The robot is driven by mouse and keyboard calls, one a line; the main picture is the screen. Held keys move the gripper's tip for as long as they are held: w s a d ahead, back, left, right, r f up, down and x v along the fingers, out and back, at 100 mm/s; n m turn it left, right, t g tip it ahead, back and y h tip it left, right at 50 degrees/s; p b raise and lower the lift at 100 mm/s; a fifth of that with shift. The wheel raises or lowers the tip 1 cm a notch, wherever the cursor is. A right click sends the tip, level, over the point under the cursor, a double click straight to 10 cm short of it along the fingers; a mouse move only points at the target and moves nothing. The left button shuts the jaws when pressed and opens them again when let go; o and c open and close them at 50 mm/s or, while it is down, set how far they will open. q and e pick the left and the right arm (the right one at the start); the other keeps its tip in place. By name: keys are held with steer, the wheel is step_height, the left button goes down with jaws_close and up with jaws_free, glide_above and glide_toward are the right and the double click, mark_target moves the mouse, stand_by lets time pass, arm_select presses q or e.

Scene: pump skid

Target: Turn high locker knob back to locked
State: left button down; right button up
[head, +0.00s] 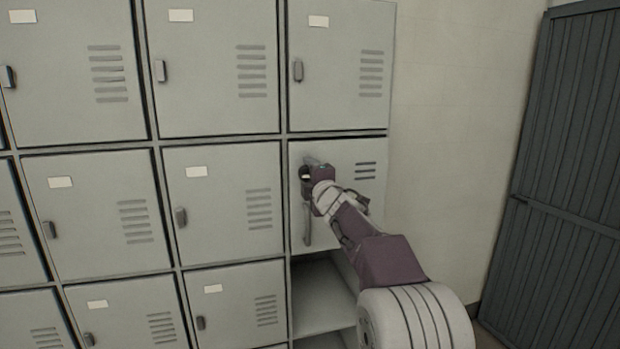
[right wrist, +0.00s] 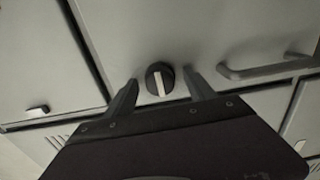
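The locker knob (right wrist: 160,80) is a round black dial with a pale bar across it, set on a grey locker door. In the right wrist view the bar runs nearly up and down, slightly tilted. My right gripper (right wrist: 161,77) is open, with one finger on each side of the knob and a visible gap to both. In the head view the right gripper (head: 307,168) is at the upper left of the locker door (head: 350,210) in the right column and largely hides the knob. A long bar handle (head: 307,225) is below it. My left gripper is out of view.
The bar handle (right wrist: 265,68) lies to the right of the knob in the wrist view. Other closed grey lockers (head: 222,205) fill the left. An open compartment (head: 320,295) is below the door. A dark slatted panel (head: 565,140) stands at the right.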

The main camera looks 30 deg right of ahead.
steer(key=shift+s, duration=0.1)
steer(key=b+v, duration=0.1)
steer(key=v, duration=0.8)
